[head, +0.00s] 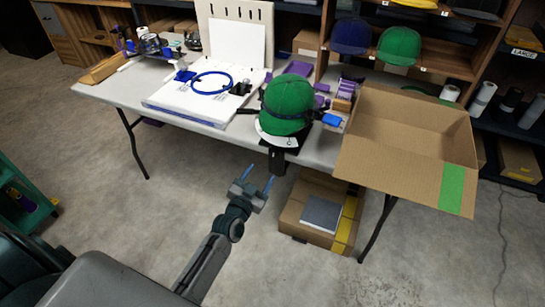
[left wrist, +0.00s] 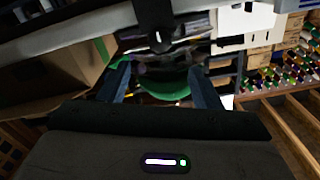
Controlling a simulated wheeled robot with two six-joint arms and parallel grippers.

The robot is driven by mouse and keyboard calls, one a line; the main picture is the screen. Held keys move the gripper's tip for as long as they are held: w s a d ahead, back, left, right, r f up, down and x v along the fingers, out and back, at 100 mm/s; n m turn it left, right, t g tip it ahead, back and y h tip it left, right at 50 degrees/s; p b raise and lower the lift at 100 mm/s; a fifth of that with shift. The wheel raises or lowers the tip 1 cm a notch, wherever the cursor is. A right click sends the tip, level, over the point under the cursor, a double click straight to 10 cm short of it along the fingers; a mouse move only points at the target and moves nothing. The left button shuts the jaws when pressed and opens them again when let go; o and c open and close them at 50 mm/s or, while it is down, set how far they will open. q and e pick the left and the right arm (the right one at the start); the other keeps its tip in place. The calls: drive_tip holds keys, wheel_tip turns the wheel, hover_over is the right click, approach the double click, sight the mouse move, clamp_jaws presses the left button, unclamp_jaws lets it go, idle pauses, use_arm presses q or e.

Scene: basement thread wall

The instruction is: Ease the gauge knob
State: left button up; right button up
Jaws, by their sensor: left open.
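A green cap (head: 288,100) sits on a cap holder at the table's front edge, with a dark strap around it and a white curved plate (head: 275,137) below. A black bracket (head: 277,158) hangs from the holder past the edge. In the left wrist view the dark bracket (left wrist: 153,14) carries a small round knob (left wrist: 158,38), likely the gauge knob; the knob is not clear in the head view. My left gripper (head: 259,177) is open and empty, its blue fingers just below and in front of the bracket, apart from it. My right gripper is not in view.
The white table (head: 318,150) holds a blue hoop (head: 211,83) on a white board at the left. An open cardboard box (head: 408,150) stands at the right edge. A closed box (head: 310,205) sits on the floor below. The floor in front is clear.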

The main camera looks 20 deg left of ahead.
sight(273, 153)
use_arm(q)
drive_tip(key=w+b, duration=0.1)
drive_tip(key=w, duration=0.8)
drive_tip(key=shift+w+f+b, duration=0.1)
drive_tip(key=shift+w+b, duration=0.15)
drive_tip(key=shift+b, duration=0.15)
drive_tip(key=shift+w, duration=0.55)
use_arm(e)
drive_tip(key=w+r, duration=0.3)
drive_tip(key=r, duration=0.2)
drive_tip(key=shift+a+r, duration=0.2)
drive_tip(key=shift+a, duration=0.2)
use_arm(q)
drive_tip(key=c, duration=1)
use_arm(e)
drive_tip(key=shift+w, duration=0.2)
